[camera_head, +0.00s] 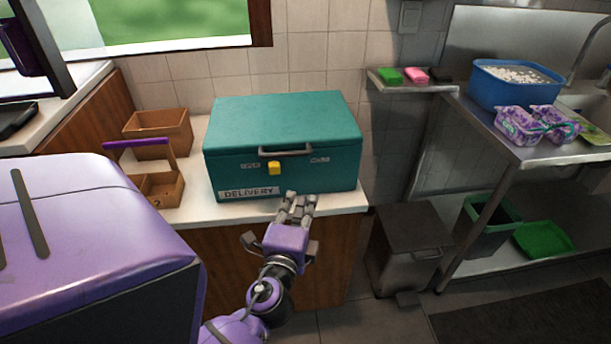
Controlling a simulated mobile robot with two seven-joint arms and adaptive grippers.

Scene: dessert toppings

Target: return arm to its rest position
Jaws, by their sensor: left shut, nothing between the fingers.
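My left gripper (298,203) reaches up from the bottom of the head view. Its fingers are shut and hold nothing. They are in front of the lower right part of a teal delivery box (281,130), near the counter's front edge. I cannot tell whether the fingertips touch the box. The box's lid is closed, with a grey handle (286,152) and a yellow latch (274,168) on the front. My right gripper is not in view.
The white counter (340,200) holds wooden caddies (158,135) left of the box. A grey bin (407,250) stands on the floor right of the counter. A metal sink table with a blue tub (515,88) and purple patterned cartons (519,126) is at the right.

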